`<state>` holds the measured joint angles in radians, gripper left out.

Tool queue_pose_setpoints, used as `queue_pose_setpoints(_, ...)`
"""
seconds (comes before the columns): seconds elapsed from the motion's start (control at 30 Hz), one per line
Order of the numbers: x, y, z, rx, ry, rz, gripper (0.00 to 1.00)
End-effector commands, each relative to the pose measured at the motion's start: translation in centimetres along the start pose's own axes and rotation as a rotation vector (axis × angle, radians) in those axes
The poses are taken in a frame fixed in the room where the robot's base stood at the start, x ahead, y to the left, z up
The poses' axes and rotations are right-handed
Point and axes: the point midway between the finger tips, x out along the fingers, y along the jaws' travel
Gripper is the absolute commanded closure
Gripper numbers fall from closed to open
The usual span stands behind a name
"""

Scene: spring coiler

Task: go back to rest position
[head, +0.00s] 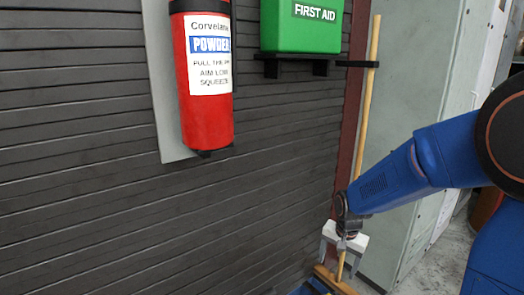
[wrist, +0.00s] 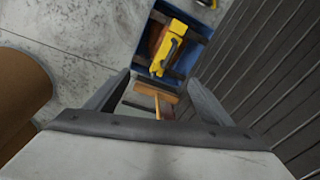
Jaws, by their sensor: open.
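My gripper (head: 340,263) hangs at the end of my blue arm in the lower right of the head view, pointing down. Its two grey fingers are apart. The gripper also shows in the wrist view (wrist: 157,88), with a finger on each side and nothing held between them. A broom (head: 369,95) with a wooden handle stands behind it by the wall corner, and my gripper covers part of the handle. The broom's head (wrist: 156,92) shows below, between the fingers, in the wrist view; I cannot tell how far below.
A red fire extinguisher (head: 205,110) and a green first aid box (head: 300,27) on a black shelf hang on the dark slatted wall (head: 120,220). A blue crate (wrist: 198,37) holding a yellow object (wrist: 174,47) stands on the concrete floor. A brown rounded object (wrist: 20,95) is at left.

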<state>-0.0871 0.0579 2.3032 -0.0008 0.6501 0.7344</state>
Motion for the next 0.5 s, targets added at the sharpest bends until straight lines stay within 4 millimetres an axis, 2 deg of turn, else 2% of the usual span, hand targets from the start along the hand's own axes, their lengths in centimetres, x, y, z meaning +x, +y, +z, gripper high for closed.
queue_pose_setpoints(0.03, -1.4, 0.6, 0.4, -0.021, 0.012, -0.010, 0.25)
queue_pose_setpoints(0.2, -5.3, 2.7, 2.0, -0.107, 0.042, -0.031, 0.25)
queue_pose_setpoints(0.5, -11.1, 6.7, 5.4, -0.256, 0.102, -0.060, 0.25)
